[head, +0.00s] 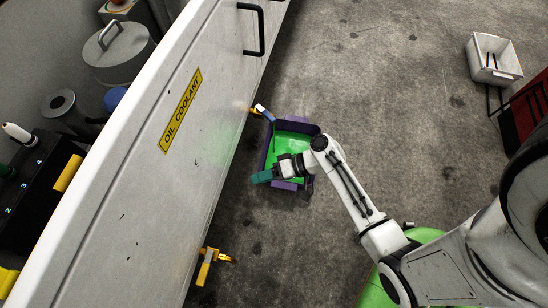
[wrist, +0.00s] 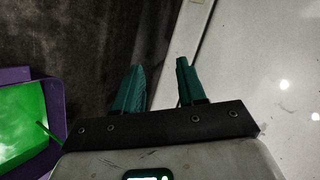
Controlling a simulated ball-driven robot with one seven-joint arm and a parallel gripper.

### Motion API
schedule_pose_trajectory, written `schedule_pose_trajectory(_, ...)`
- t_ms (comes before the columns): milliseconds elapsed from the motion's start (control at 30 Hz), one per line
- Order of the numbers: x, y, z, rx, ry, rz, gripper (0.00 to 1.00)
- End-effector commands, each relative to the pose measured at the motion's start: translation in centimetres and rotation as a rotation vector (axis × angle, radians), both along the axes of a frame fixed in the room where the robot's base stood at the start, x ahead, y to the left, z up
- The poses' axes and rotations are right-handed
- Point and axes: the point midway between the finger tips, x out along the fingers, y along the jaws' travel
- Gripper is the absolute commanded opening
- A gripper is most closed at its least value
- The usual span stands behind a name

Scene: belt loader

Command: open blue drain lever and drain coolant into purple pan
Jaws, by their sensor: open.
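The blue drain lever (head: 265,114) sits on a brass valve (head: 254,110) low on the white loader panel. It slants down to the right, its end over the far left corner of the purple pan. The purple pan (head: 263,150) is on the floor beside the panel, with bright green coolant (head: 294,142) inside. The pan also shows in the wrist view (wrist: 56,100). My gripper (head: 264,176) is above the pan's near left part, its teal fingers pointing toward the panel. The fingers (wrist: 157,85) are apart with nothing between them. My gripper and wrist hide part of the pan.
A yellow lever (head: 204,273) on another brass valve sticks out of the panel, nearer to me. The white panel (head: 140,200) borders the left, with a black handle (head: 262,30). A white bin (head: 493,60) stands far right. The floor between is clear.

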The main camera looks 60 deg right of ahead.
Motion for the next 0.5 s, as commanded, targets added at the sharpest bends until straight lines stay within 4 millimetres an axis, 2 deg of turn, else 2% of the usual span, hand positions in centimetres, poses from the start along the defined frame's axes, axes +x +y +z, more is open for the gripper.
schedule_pose_trajectory(200, -2.5, 1.9, 0.8, -0.153, 0.11, 0.17, 0.4)
schedule_pose_trajectory(500, -4.8, 2.5, 1.9, -0.305, 0.212, 0.292, 0.4)
